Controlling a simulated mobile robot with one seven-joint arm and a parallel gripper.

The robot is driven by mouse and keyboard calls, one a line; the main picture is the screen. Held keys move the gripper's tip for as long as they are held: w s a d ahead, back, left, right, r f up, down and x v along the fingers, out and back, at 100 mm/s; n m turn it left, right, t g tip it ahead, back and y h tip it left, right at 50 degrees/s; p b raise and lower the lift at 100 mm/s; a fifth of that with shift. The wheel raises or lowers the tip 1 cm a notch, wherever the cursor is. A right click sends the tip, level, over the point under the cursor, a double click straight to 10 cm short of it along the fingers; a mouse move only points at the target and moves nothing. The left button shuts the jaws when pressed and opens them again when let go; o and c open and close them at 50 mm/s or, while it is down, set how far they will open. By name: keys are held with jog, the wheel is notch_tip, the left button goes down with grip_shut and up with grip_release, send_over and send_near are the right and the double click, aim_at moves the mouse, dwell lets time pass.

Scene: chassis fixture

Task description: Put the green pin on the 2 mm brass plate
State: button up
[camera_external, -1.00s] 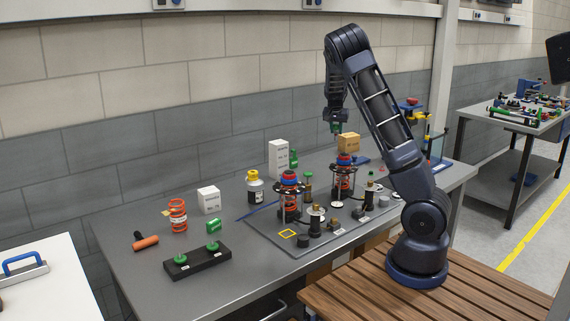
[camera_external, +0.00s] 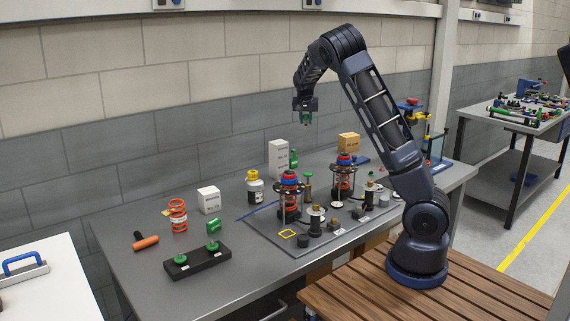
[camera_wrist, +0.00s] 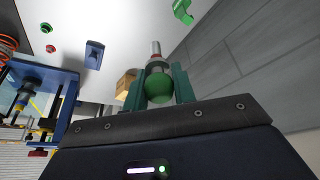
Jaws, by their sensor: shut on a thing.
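My gripper (camera_external: 305,117) is raised above the back of the bench, pointing down. In the wrist view its green fingers (camera_wrist: 158,88) are shut on the green pin (camera_wrist: 159,88), which has a rounded green head and a silver shaft pointing away from the wrist. In the external view the pin is too small to make out clearly. The grey fixture plate (camera_external: 300,246) lies below and carries two caged red-and-blue spring assemblies (camera_external: 289,197) (camera_external: 344,175), short posts and small dark blocks (camera_external: 334,224). I cannot tell which piece is the 2 mm brass plate.
A white box (camera_external: 278,158), cardboard box (camera_external: 349,142) and yellow-capped bottle (camera_external: 254,187) stand behind the plate. On the left are an orange spring (camera_external: 178,215), a screwdriver (camera_external: 146,242) and a black block (camera_external: 197,262) with green pieces. Bare bench lies at front left.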

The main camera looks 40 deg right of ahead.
jog(key=w+a+n+t+y, duration=0.15)
jog(key=w+a, duration=0.35)
jog(key=a, duration=1.1)
jog(key=w+a+n, duration=0.3)
jog(key=w+a, duration=0.2)
jog(key=a, duration=1.2)
jog(key=s+a+n+y, duration=0.1)
jog(key=s+a+n, duration=0.15)
jog(key=a, duration=1.45)
jog(key=s+a+n+y, duration=0.1)
jog(key=s+a+n, duration=0.15)
jog(key=a, duration=1.35)
jog(key=shift+s+a+f, duration=0.15)
jog(key=shift+a+f, duration=0.05)
jog(key=shift+f, duration=3.15)
jog(key=shift+s+a+f, duration=0.1)
jog(key=shift+a+f, duration=0.05)
jog(key=shift+f, duration=3.2)
jog(key=shift+s+a+f, duration=0.15)
jog(key=shift+a+f, duration=0.05)
jog(key=shift+f, duration=3.15)
jog(key=shift+f, duration=0.15)
jog(key=o, duration=1)
